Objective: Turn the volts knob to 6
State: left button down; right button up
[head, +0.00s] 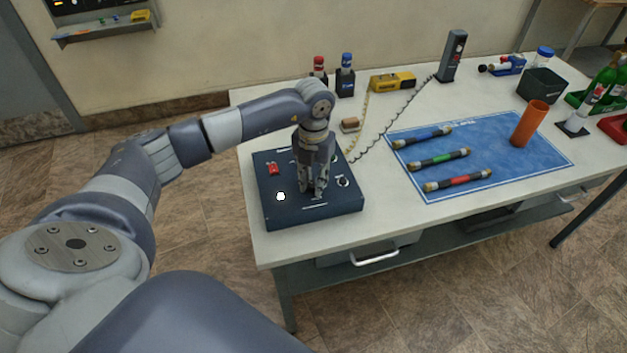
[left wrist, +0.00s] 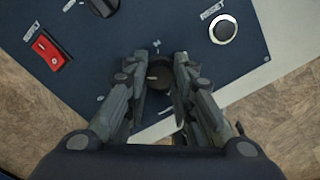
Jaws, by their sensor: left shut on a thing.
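The dark blue trainer panel (head: 268,208) lies on the near left part of the table. My left gripper (head: 318,190) points down over it, right of its middle. In the left wrist view, the gripper (left wrist: 160,82) is shut on a dark round knob (left wrist: 158,72), one finger on each side. A small pale mark shows on the knob's face. The knob's label and scale are too small to read, so I cannot tell its setting. In the head view the gripper hides the knob. My right gripper is not in view.
The panel also bears a red switch (left wrist: 48,48), a white RESET button (left wrist: 222,30) and a second dark knob (left wrist: 101,5). A blue mat (head: 540,160) with several banded cylinders lies to the right. A coiled cord (head: 391,123) runs behind the panel.

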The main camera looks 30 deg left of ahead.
aim_at(314, 183)
pick_arm(q)
jog(key=n, duration=0.3)
jog(key=shift+n, duration=0.4)
jog(key=shift+r+n, duration=0.1)
jog(key=shift+n, duration=2.1)
jog(key=c, duration=1.3)
grip_release()
notch_tip(314, 183, up, 12)
jog(key=shift+f, duration=0.1)
